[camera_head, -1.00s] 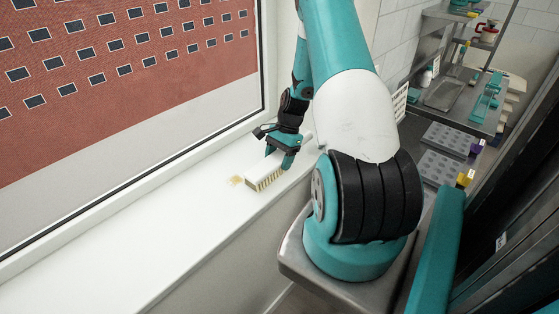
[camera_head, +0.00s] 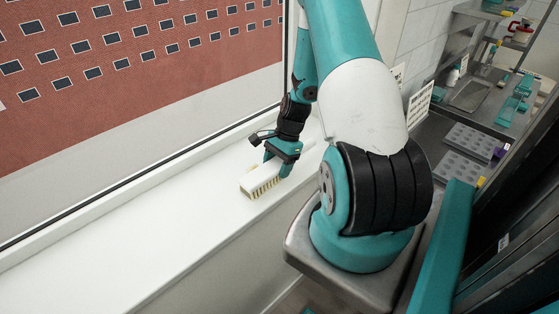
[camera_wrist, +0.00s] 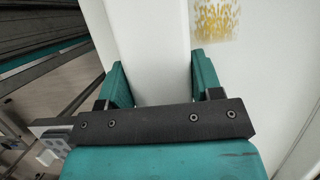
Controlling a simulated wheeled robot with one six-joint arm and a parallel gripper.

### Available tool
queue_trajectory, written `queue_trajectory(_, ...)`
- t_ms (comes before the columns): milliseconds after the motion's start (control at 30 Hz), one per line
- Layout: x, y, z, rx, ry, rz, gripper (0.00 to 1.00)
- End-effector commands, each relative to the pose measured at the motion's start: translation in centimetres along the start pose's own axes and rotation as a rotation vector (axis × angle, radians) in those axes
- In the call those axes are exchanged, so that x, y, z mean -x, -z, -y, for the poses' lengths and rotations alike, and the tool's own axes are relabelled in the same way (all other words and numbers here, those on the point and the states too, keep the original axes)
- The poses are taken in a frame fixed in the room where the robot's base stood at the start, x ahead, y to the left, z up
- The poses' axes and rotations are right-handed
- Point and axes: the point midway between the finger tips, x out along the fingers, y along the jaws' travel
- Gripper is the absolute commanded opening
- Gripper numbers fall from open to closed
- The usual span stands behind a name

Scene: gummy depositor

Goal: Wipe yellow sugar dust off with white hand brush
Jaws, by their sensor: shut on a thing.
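The white hand brush (camera_head: 262,181) lies over the white window sill with its pale yellow bristles facing down. My gripper (camera_head: 284,158) is shut on the brush toward its right end. In the wrist view the white brush body (camera_wrist: 150,50) runs between my two teal fingers (camera_wrist: 160,88). A patch of yellow sugar dust (camera_wrist: 215,18) shows on a white surface at the top of the wrist view, to the right of the brush. In the head view I cannot make out the dust; the brush may hide it. Whether the bristles touch the sill is unclear.
The window sill (camera_head: 150,225) is long, white and clear to the left of the brush. The window frame (camera_head: 150,178) runs along its back. A steel counter with grey moulds (camera_head: 468,140) and shelves stand at the right.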

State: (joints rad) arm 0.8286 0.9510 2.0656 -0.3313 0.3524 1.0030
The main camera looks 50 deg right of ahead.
Motion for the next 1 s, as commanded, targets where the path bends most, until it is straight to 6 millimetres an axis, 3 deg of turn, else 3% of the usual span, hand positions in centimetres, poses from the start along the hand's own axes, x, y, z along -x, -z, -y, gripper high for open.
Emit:
queue_trajectory(200, -0.4, -1.2, -0.5, -0.011, 0.004, 0.001, 0.30)
queue_trajectory(333, 2.1, -2.1, -0.4, -0.008, 0.008, -0.002, 0.30)
queue_trajectory(1000, 6.8, -4.6, -0.3, -0.002, 0.002, 0.000, 0.30)
